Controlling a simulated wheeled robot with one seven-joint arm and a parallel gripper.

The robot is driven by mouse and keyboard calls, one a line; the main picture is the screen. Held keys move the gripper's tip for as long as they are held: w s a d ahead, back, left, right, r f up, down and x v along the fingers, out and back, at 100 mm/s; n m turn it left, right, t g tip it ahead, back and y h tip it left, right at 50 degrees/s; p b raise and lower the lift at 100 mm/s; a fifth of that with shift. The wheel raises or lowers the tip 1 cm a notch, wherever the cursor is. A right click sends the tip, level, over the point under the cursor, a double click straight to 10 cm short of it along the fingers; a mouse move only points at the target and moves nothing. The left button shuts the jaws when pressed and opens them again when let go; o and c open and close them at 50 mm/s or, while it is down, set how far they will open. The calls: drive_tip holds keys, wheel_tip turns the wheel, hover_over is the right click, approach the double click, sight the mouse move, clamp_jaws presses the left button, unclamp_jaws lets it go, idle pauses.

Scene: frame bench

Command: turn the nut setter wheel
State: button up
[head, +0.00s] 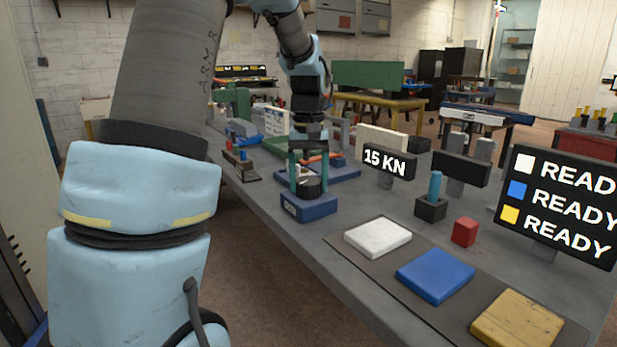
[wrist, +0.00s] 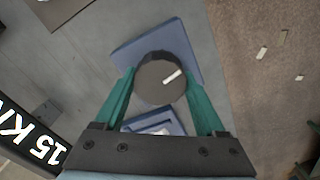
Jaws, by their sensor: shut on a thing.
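The nut setter wheel (wrist: 158,80) is a dark round knob with a white mark, on a blue base (wrist: 186,44) in the wrist view. In the head view the wheel (head: 309,188) sits on top of the blue block (head: 309,209) at the bench's near edge. My gripper (wrist: 161,88) reaches down over it with green fingers on either side, shut on the wheel. In the head view my gripper (head: 308,172) points straight down at it. The white mark points to the upper right in the wrist view. A label on the base is partly hidden.
A black sign reading 15 KN (head: 389,162) stands to the right of the wheel. White (head: 378,236), blue (head: 435,274) and yellow (head: 516,320) pads lie on a dark mat at the front. A red cube (head: 465,232) and a READY board (head: 560,205) stand further right.

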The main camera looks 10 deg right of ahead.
sight(309, 180)
drive_tip(key=shift+m, duration=1)
drive_tip(key=o, duration=1.3)
wheel_tip(309, 180, up, 11)
drive_tip(key=shift+f, duration=0.1)
drive_tip(key=s+a+f+p, duration=0.1)
drive_tip(key=s+a+f, duration=0.3)
drive_tip(key=a, duration=0.1)
drive_tip(key=s+a+f+n+t+p, duration=0.1)
drive_tip(key=s+a+f+p, duration=0.1)
drive_tip(key=s+a+f, duration=0.2)
drive_tip(key=s+a+f+n+p, duration=0.1)
drive_tip(key=s+a+f, duration=0.3)
drive_tip(key=s+a, duration=0.2)
drive_tip(key=shift+a+f+t, duration=0.3)
drive_tip(key=shift+a, duration=0.4)
